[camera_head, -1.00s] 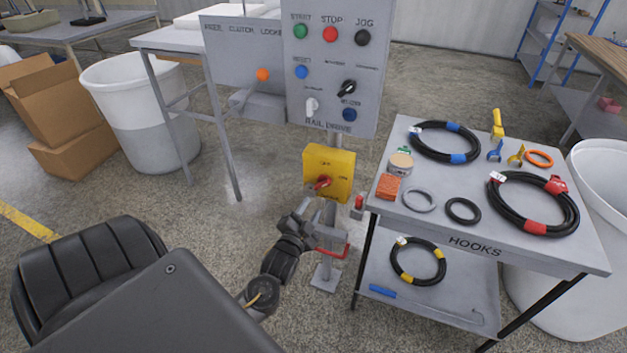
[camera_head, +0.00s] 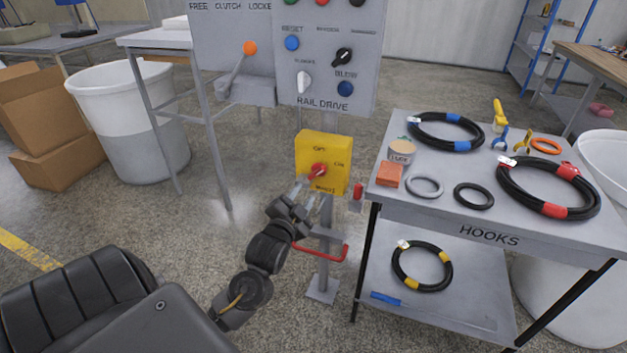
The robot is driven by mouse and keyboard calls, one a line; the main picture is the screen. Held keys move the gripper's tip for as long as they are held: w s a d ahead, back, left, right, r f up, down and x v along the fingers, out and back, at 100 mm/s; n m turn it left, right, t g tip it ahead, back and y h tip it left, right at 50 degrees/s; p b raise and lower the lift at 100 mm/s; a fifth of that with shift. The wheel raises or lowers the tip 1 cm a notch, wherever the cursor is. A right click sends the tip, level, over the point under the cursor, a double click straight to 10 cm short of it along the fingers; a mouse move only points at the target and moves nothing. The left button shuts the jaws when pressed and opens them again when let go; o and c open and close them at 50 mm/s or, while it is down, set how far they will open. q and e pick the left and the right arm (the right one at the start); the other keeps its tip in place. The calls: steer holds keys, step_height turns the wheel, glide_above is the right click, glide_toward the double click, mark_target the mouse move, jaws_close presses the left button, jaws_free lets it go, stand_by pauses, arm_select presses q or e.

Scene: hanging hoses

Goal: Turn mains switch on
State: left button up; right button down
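The mains switch is a yellow box (camera_head: 337,152) on a grey post below the rail drive panel. It has a red rotary handle (camera_head: 318,170) and markings that seem to read OFF at the top and ON at the right. My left gripper (camera_head: 309,195) is just below and left of the red handle, its fingers pointing up toward the box. The two fingers look spread apart with nothing between them, and they appear clear of the handle. The exact setting of the handle is too small to tell. My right gripper is not in view.
The grey rail drive panel (camera_head: 328,60) stands above and behind the switch. A red bar (camera_head: 342,254) sticks out low on the post. The hooks cart (camera_head: 470,220) with hoses stands close on the right. A white bin (camera_head: 140,130) is at the left.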

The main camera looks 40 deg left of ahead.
mark_target(316, 175)
arm_select(q)
steer(key=x, duration=0.9)
steer(key=shift+c, duration=0.2)
jaws_close()
